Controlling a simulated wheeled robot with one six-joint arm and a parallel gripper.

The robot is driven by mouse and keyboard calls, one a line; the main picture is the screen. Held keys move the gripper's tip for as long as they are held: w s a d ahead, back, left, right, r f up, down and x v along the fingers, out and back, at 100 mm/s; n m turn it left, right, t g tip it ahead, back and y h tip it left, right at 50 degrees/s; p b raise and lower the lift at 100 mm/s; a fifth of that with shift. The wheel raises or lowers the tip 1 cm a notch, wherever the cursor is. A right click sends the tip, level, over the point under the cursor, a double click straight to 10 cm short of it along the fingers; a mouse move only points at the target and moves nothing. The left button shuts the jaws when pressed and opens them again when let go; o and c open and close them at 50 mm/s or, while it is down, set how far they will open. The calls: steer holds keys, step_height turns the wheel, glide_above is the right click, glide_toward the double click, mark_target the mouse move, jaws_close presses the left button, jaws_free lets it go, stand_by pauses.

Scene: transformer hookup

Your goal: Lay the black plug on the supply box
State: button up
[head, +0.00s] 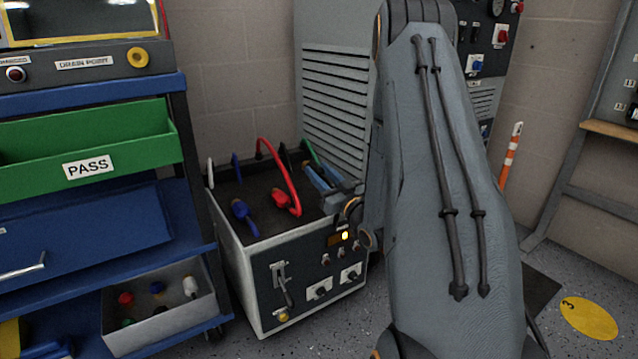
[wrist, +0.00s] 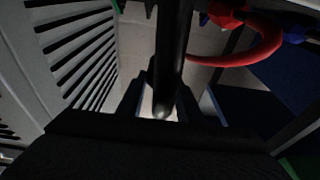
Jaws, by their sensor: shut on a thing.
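The supply box (head: 255,270) stands on the floor, with a dark recessed top and controls on its front. A blue plug (head: 243,214) and a red plug (head: 286,203) lie on its top. My gripper (head: 322,180) is over the right rear part of the box top. In the wrist view my gripper (wrist: 162,100) is shut on the black plug (wrist: 174,50), a long dark shaft between the fingers. In the head view I cannot clearly make out the black plug. The red plug (wrist: 225,15) and its curved cable show at the top of the wrist view.
A grey louvred cabinet (head: 335,100) stands right behind the box. A blue cart (head: 90,215) with a green PASS tray (head: 85,145) is close on the left.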

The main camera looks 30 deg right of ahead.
steer(key=shift+w+d, duration=0.15)
steer(key=shift+d, duration=0.1)
steer(key=b, duration=0.7)
glide_above(312, 201)
steer(key=f, duration=0.6)
steer(key=shift+w+d+f, duration=0.15)
steer(key=shift+w+f, duration=0.05)
steer(key=shift+f, duration=0.2)
steer(key=shift+s+f+b, duration=0.15)
steer(key=shift+f+b, duration=0.2)
steer(key=shift+f, duration=0.85)
steer(key=o, duration=1.3)
steer(key=shift+f, duration=0.1)
steer(key=s+p, duration=0.3)
steer(key=s, duration=0.3)
steer(key=shift+s+d, duration=0.15)
steer(key=shift+s, duration=0.6)
